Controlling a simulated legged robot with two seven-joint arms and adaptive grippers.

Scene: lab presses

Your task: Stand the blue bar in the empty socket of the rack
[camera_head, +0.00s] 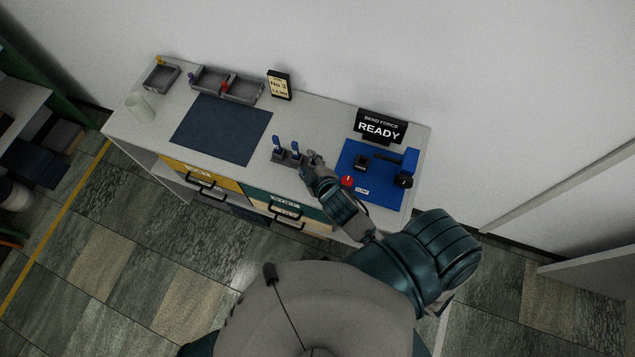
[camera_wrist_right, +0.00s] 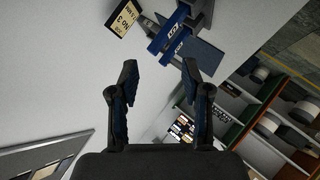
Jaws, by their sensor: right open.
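A small dark grey rack (camera_head: 279,157) stands near the front edge of the bench. Two blue bars stand upright in it, a left one (camera_head: 276,142) and a right one (camera_head: 295,147). Both bars also show in the right wrist view, one (camera_wrist_right: 166,32) beside the other (camera_wrist_right: 177,47), beyond my fingertips. My right gripper (camera_head: 312,158) is just right of the rack and hides its right end, so I cannot see the empty socket. In the right wrist view the gripper (camera_wrist_right: 160,72) is open, with nothing between its fingers. My left gripper is out of view.
A blue press plate (camera_head: 352,187) with a red button (camera_head: 347,181) and black knob (camera_head: 404,181) lies right of the gripper, below a READY sign (camera_head: 381,127). A dark mat (camera_head: 221,129), grey trays (camera_head: 243,91) and a No 3 sign (camera_head: 279,85) are to the left.

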